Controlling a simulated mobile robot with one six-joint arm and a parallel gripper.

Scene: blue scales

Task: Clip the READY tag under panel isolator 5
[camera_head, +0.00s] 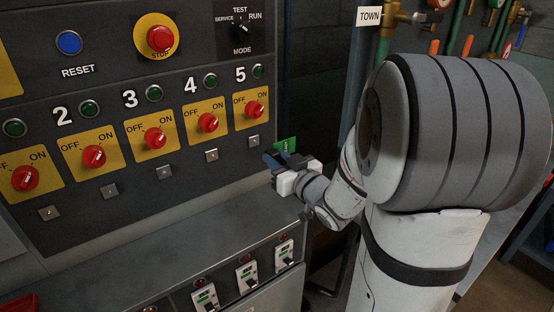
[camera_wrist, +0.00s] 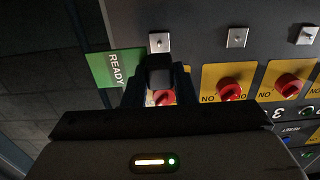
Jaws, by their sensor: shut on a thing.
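Isolator 5 (camera_head: 255,109) is a red knob on a yellow plate at the right end of the row, also visible in the wrist view (camera_wrist: 166,97), partly behind my gripper. A small square metal plate (camera_head: 253,140) is under it; this shows just beyond my fingers in the wrist view (camera_wrist: 159,42). The green READY tag (camera_wrist: 115,68) shows beside my fingers, and its edge shows in the head view (camera_head: 286,144). My gripper (camera_wrist: 160,75) is shut on the tag, apparently by a dark block. In the head view, my gripper (camera_head: 272,160) is right of and below the plate. Contact cannot be told.
Isolator 4 (camera_head: 207,122) and others continue leftward, each with its own metal plate. A grey ledge (camera_head: 160,235) juts out below the panel, with small breakers (camera_head: 246,277) on its front. Pipes and valves (camera_head: 440,30) stand at the right behind my arm.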

